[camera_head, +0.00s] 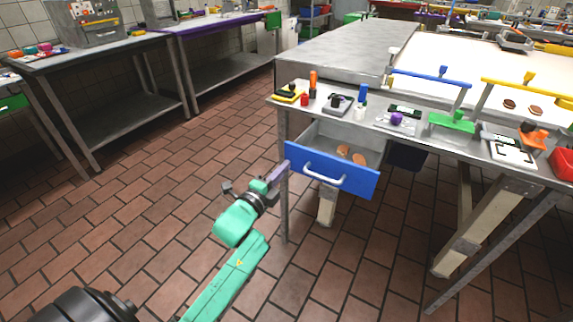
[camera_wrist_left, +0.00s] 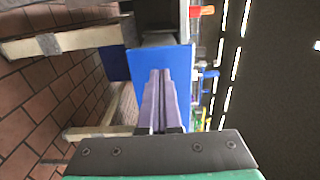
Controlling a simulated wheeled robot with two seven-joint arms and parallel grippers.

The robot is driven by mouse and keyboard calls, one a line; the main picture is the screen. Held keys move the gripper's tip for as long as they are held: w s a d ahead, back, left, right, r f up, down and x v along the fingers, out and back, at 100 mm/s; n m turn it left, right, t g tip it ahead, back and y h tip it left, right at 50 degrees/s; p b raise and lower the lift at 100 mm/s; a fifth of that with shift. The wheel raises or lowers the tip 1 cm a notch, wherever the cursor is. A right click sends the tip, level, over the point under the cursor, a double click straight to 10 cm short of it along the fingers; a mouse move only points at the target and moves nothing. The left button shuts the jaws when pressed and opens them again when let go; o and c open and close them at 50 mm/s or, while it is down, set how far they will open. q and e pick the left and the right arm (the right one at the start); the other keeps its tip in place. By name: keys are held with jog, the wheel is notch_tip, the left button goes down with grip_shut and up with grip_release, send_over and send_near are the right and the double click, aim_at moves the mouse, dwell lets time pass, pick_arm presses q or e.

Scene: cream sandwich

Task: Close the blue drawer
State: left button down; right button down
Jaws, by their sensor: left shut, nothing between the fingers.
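The blue drawer (camera_head: 333,170) under the long table is pulled out. Its blue front has a pale handle (camera_head: 323,176), and a few brown round pieces (camera_head: 350,155) lie inside. My left gripper (camera_head: 280,174) is at the left end of the drawer front, its fingers shut and empty. In the left wrist view, the shut fingers (camera_wrist_left: 160,75) point at the blue drawer front (camera_wrist_left: 144,62), which fills the middle of that view. I cannot tell whether the fingertips touch it. My right gripper is not in view.
The long table (camera_head: 440,137) holds tools, a green block (camera_head: 452,121) and a blue-handled frame (camera_head: 430,78). A table leg (camera_head: 283,215) stands close beside my left gripper. Other steel tables (camera_head: 90,50) stand at the back left. The tiled floor between is clear.

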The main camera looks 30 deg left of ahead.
pick_arm(q)
jog(key=shift+w+d, duration=0.15)
jog(key=shift+w, duration=0.9)
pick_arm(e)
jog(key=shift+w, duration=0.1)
